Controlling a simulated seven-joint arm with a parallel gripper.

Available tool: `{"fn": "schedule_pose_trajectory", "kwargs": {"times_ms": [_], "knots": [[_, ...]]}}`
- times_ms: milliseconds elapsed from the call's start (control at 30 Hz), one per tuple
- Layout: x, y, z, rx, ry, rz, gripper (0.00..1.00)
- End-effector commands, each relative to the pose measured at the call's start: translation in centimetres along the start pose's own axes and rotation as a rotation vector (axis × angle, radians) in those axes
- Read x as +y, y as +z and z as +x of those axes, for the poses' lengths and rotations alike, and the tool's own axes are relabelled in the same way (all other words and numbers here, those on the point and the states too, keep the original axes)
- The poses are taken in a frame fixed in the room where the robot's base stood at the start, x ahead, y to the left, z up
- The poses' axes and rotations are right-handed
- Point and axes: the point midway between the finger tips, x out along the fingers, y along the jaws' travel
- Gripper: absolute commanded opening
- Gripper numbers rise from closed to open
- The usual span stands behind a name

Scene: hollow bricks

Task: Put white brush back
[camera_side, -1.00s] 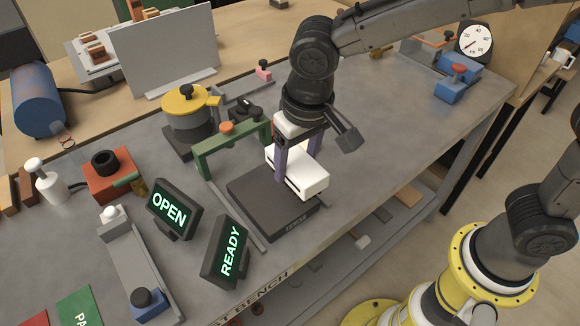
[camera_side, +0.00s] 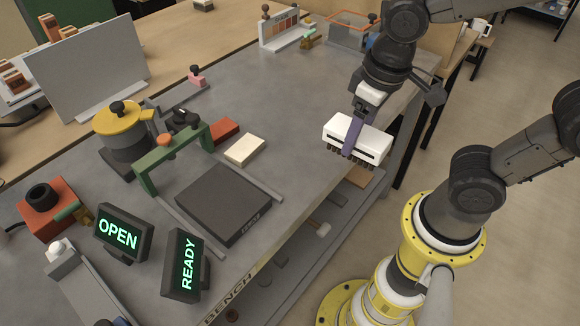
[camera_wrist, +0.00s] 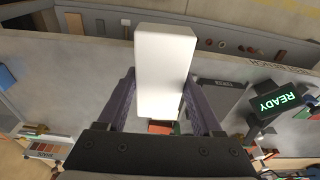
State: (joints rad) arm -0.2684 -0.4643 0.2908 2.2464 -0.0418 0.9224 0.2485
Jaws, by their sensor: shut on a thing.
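My gripper (camera_side: 351,145) is shut on the white brush (camera_side: 376,143), a white block with dark bristles along its underside. The brush is held raised and roughly level, and appears over or near the bench's front edge, well right of the dark plate (camera_side: 222,203). In the wrist view the brush's plain white body (camera_wrist: 165,70) sits between the two purple fingers. The plate is bare, with lettering on its front. Its corner shows in the wrist view (camera_wrist: 220,95). I cannot tell the brush's exact height.
Beside the plate stand a green arch (camera_side: 160,158), a cream block (camera_side: 245,150) and a red block (camera_side: 224,131). Lit signs reading OPEN (camera_side: 122,234) and READY (camera_side: 185,264) stand at the front left. A small rack (camera_side: 283,30) is at the back. The bench's right part is clear.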

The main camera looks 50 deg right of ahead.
Motion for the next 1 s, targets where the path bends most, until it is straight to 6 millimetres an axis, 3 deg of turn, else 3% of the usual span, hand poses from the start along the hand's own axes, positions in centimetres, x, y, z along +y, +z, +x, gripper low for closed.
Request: {"fn": "schedule_pose_trajectory", "kwargs": {"times_ms": [133,267,600,800,1000], "knots": [[0.8,-0.5,-0.4,0.0,0.006,0.039,0.23],[0.6,-2.1,0.7,-0.005,0.008,0.044,0.23],[-0.5,-8.8,5.1,-0.006,0.008,0.043,0.23],[-0.9,-10.9,8.9,-0.004,0.007,0.043,0.23],[-1.1,-12.0,10.6,-0.001,0.007,0.043,0.23]]}}
